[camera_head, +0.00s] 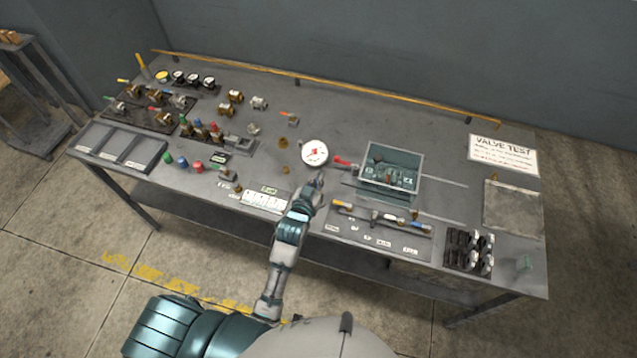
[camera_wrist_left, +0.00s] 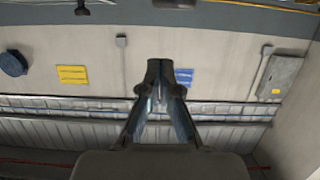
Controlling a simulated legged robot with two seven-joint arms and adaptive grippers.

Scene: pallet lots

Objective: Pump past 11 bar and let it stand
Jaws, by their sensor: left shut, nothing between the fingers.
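A round white-faced gauge (camera_head: 314,153) with red marks sits mid-bench; its reading is too small to make out. Right of it, a red handle (camera_head: 345,162) projects from the left side of an open grey-green box (camera_head: 417,172) with fittings inside. My left gripper (camera_head: 320,181) is just below the gauge and left of the box, apart from the red handle as far as I can tell. In the left wrist view its fingers (camera_wrist_left: 160,74) are together with nothing between them, facing a far wall. My right gripper is not in view.
The grey bench (camera_head: 330,103) carries valves and fittings at left, a divided tray (camera_head: 124,147), and a tool panel (camera_head: 375,235) in front. Black clamps (camera_head: 468,250) stand front right. A "VALVE TEST" sign (camera_head: 503,154) lies at back right. The back middle is clear.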

